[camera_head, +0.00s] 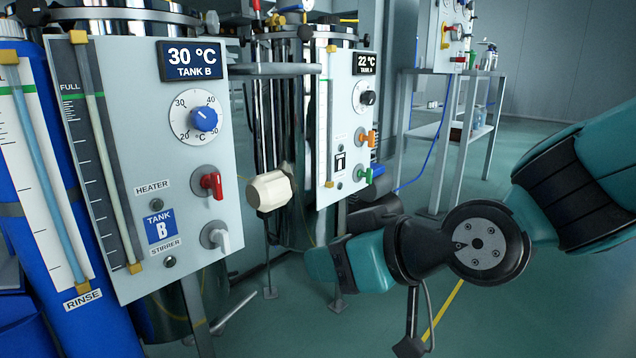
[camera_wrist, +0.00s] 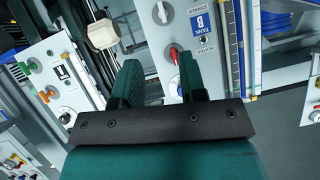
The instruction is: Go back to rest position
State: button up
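My gripper (camera_head: 318,265) is low in the middle of the head view, in front of the Tank A panel's lower edge and right of the Tank B panel. One finger largely hides the other there. In the wrist view my gripper (camera_wrist: 158,82) shows two dark green fingers standing apart with nothing between them. The Tank B panel (camera_head: 130,150) carries a 30 °C display, a blue dial knob (camera_head: 204,119), a red handle (camera_head: 212,184) and a white stirrer handle (camera_head: 217,238). The red handle also shows beyond the fingers in the wrist view (camera_wrist: 174,55).
The Tank A panel (camera_head: 345,110) has orange and green handles and reads 22 °C. A cream valve knob (camera_head: 269,191) sticks out between the panels, left of my gripper. A blue rinse cylinder (camera_head: 75,220) stands far left. A rack (camera_head: 455,130) stands behind. Floor at lower right is clear.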

jog(key=s+d+r+m+g+h+p, duration=0.2)
jog(key=s+d+r+g+h+p, duration=0.45)
jog(key=s+d+r+p, duration=0.9)
notch_tip(320, 180, up, 37)
jog(key=w+a+p, duration=0.1)
jog(key=a+p, duration=0.1)
jog(key=p, duration=3.5)
jog(key=shift+w+r+g+y, duration=0.2)
jog(key=shift+g+y, duration=0.15)
